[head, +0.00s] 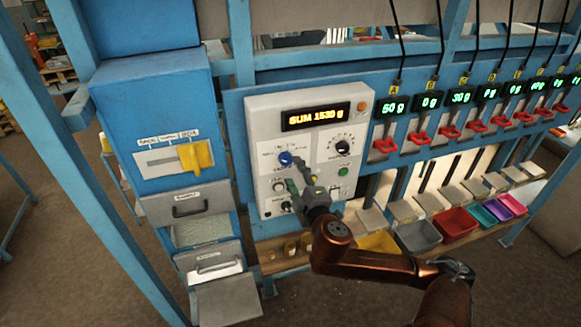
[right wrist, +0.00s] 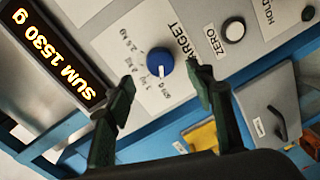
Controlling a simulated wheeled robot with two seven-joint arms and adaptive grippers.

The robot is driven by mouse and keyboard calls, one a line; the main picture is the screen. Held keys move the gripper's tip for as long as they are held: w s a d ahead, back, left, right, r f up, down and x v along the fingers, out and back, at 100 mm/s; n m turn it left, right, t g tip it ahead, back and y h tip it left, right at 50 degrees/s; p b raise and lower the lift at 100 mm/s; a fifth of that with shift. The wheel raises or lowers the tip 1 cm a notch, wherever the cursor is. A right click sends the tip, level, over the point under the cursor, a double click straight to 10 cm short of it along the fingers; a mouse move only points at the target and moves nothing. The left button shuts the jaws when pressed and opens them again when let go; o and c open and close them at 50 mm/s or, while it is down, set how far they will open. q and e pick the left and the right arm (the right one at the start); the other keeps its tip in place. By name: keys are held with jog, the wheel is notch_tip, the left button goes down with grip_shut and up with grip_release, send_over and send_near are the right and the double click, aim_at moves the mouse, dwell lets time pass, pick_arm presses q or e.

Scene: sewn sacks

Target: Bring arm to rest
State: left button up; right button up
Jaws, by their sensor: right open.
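My right arm reaches in from the lower right in the head view. Its gripper (head: 293,176) is in front of the white control panel (head: 262,122), close to the blue knob (head: 285,158). In the right wrist view the two dark fingers (right wrist: 162,98) are spread, with the blue knob (right wrist: 160,62) showing between and beyond them. Nothing is held between the fingers. Whether a finger touches the panel I cannot tell. The panel's display reads SUM 1530 g. My left gripper is not in view.
A blue cabinet with a yellow lever (head: 196,155) and grey drawers stands left of the panel. To the right hang several small green displays with red clips (head: 384,145). Below them are coloured bins (head: 455,222). A blue frame post (head: 100,190) crosses the left side.

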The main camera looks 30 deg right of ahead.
jog(key=shift+v, duration=0.8)
jog(key=s+d+f+m+g, duration=0.1)
jog(key=s+f+m+g, duration=0.4)
jog(key=f, duration=0.8)
jog(key=s+d+f+m+g, duration=0.25)
jog(key=s+f, duration=0.45)
jog(key=f, duration=0.7)
jog(key=s+a+f+m+g+y, duration=0.1)
jog(key=s+a+f+m+g, duration=0.15)
jog(key=s+f, duration=0.55)
jog(key=s+a+f+m+g+y, duration=0.2)
jog(key=s+f+g, duration=0.1)
jog(key=s+f, duration=0.5)
jog(key=s+a+f+n+g+b, duration=0.15)
jog(key=f+b, duration=0.25)
jog(key=f, duration=1.5)
jog(key=s+f+m+b, duration=0.15)
jog(key=f+b, duration=0.25)
jog(key=f, duration=1.5)
jog(key=s+f+n+g+b, duration=0.1)
jog(key=s+f+b, duration=0.5)
jog(key=s+f, duration=1.3)
notch_tip(320, 180, down, 4)
jog(key=shift+s+r+n+y, duration=0.1)
jog(key=shift+s+n+y, duration=0.2)
jog(key=shift+s, duration=0.1)
